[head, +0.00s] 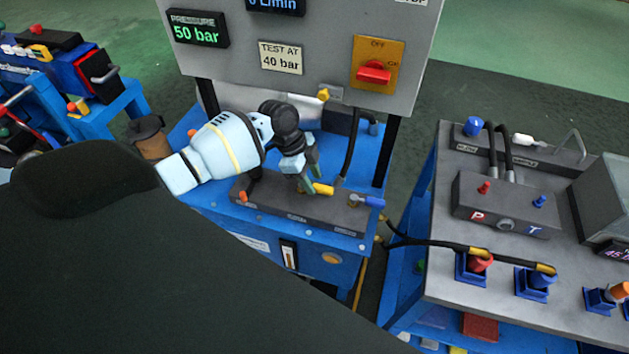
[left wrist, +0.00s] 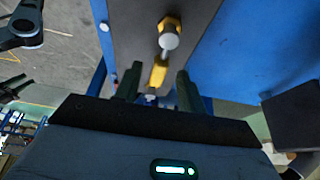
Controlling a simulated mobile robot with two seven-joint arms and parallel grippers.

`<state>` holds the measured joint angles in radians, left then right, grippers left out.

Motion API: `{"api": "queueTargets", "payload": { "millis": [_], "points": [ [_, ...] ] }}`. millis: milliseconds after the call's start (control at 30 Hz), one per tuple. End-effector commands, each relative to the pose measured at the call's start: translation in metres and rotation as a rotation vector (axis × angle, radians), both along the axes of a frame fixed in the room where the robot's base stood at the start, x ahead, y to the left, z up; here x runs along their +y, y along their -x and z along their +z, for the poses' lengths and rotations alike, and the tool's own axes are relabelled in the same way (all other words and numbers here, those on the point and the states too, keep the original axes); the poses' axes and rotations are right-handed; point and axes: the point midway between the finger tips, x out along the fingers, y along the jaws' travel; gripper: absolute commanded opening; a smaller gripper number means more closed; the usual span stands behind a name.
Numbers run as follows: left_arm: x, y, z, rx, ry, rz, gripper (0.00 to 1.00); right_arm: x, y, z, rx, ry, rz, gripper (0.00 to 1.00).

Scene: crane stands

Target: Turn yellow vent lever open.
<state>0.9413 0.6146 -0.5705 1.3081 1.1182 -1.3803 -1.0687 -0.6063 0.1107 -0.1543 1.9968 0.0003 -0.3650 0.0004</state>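The yellow vent lever (head: 323,188) points to the right on the dark valve block (head: 290,207) in the head view. My left gripper (head: 305,187) is at this lever, its fingers pointing down. In the left wrist view the yellow lever (left wrist: 158,72) lies between the two dark fingers of my left gripper (left wrist: 157,88), with its grey stem and brass nut just beyond. The fingers are apart, with visible gaps beside the lever.
An orange-tipped lever (head: 243,196) and a blue lever (head: 368,200) sit on the same block. Behind stands a panel (head: 330,40) with a red switch (head: 374,72) and a 50 bar display (head: 197,29). Black hoses run near the right side. Another bench (head: 450,275) stands at right.

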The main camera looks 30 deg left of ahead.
Motion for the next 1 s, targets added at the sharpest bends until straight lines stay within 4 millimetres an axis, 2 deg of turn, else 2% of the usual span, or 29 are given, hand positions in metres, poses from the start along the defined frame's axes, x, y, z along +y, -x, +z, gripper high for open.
{"api": "queueTargets", "payload": {
  "millis": [200,467,800,1000],
  "points": [
    [-0.0058,-0.0016,-0.0147,0.0,-0.001,0.0,0.4,0.0002,-0.0078,0.0015,-0.015,-0.001,0.0,0.36],
    [-0.0062,-0.0019,-0.0155,-0.001,-0.001,-0.001,0.4,0.0002,-0.01,0.0021,-0.019,-0.001,0.001,0.36],
    [-0.0061,-0.0019,-0.0153,-0.001,-0.001,0.0,0.0,0.0003,-0.0047,0.001,-0.009,-0.001,0.0,0.36],
    [-0.006,-0.0018,-0.0153,-0.001,-0.001,0.0,0.0,0.0004,-0.0015,0.0003,-0.003,-0.001,0.0,0.36]
  ]
}}
